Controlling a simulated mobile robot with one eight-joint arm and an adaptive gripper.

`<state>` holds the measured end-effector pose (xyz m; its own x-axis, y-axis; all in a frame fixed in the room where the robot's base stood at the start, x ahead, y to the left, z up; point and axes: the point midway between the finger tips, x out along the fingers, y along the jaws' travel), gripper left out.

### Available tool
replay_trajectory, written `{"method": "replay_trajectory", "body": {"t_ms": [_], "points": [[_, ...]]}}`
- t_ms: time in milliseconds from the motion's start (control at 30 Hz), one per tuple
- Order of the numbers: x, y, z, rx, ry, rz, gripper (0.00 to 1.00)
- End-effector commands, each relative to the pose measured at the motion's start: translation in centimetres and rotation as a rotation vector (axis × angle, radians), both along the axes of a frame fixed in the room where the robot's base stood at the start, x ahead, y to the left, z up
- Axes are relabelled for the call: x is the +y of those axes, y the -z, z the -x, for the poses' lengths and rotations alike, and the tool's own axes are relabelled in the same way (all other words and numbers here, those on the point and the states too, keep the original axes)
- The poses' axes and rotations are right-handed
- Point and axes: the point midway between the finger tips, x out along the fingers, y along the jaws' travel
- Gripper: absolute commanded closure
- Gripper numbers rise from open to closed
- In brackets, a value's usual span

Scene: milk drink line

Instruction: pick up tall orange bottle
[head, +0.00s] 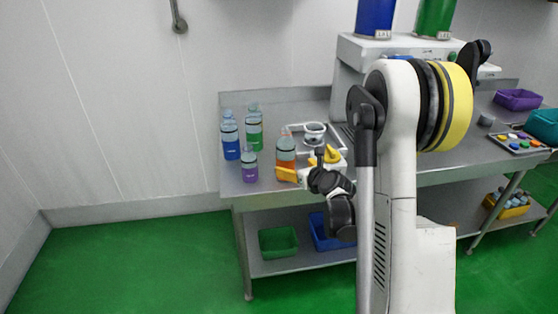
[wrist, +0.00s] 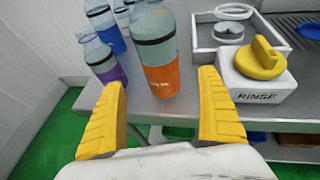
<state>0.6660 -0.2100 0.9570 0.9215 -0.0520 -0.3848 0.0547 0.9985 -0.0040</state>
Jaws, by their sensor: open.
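The tall orange bottle (head: 286,152) stands upright on the steel table, near its front left part. Nothing is held. I cannot tell exactly how far the fingertips are from the bottle.
A purple bottle (wrist: 104,62) stands left of the orange one, with blue (head: 231,142) and green (head: 254,128) bottles behind. A white RINSE box with a yellow knob (wrist: 260,60) stands close on the right, before a grey tray (wrist: 206,36). The table's front edge (wrist: 180,124) runs below.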

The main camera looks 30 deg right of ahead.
Motion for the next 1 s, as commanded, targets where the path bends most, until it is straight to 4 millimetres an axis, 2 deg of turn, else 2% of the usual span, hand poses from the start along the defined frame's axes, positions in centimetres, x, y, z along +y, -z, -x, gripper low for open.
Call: {"method": "replay_trajectory", "body": {"t_ms": [133, 367, 600, 833, 867, 1000], "points": [[-0.1, 1.2, -2.5, 0.0, -0.001, -0.002, 0.13], [-0.3, 2.0, -4.4, -0.002, 0.001, -0.004, 0.13], [-0.6, 3.6, -7.7, -0.002, -0.001, -0.003, 0.13], [-0.6, 3.5, -8.1, -0.003, 0.001, -0.005, 0.13], [-0.6, 3.5, -8.1, -0.003, 0.001, -0.005, 0.16], [-0.6, 3.5, -8.1, -0.003, 0.001, -0.005, 0.59]]}}
